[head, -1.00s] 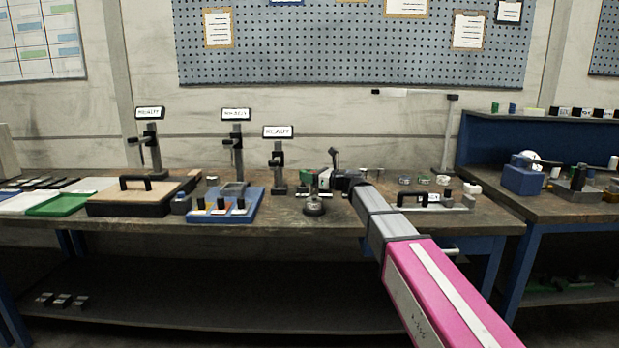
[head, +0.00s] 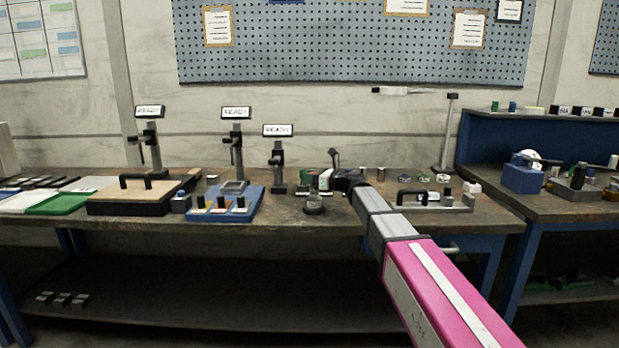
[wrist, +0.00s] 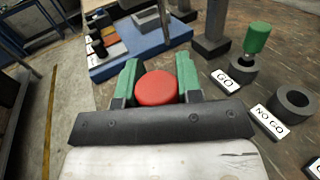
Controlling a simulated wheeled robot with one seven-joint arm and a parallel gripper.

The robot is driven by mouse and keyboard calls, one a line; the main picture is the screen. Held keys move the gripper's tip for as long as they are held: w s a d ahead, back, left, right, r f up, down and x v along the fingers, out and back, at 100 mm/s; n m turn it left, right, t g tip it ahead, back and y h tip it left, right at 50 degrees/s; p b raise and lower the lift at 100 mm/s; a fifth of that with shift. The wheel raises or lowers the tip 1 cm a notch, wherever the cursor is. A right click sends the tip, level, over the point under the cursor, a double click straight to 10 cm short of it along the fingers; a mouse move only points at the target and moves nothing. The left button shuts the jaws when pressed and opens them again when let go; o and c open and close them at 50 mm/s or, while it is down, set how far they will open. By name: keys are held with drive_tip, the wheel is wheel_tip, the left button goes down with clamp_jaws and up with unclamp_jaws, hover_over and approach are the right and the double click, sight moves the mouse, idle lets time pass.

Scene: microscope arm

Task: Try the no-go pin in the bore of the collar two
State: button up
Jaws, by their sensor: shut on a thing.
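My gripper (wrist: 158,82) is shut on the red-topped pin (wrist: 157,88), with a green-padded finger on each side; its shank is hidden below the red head. In the head view my gripper (head: 332,181) is above the bench, behind a small dark round block (head: 314,204). The empty ring-shaped holder (wrist: 293,104) stands right of my gripper in the wrist view, behind a NO GO label (wrist: 270,123). The green-handled pin (wrist: 257,38) stands in the holder by the GO label (wrist: 233,82). I cannot tell which part is collar two.
A blue tray (head: 222,215) with several black-topped pieces lies to the left. Several small rings (head: 424,179) and a handled fixture (head: 436,202) lie to the right.

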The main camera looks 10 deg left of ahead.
drive_tip(key=shift+r, duration=0.15)
idle(0.6)
drive_tip(key=shift+r, duration=0.3)
idle(0.6)
drive_tip(key=shift+f, duration=0.5)
idle(1.8)
drive_tip(key=shift+d+r, duration=0.1)
drive_tip(key=shift+r, duration=0.05)
drive_tip(key=shift+r, duration=0.35)
idle(0.3)
wheel_tip(320, 180, up, 5)
idle(0.7)
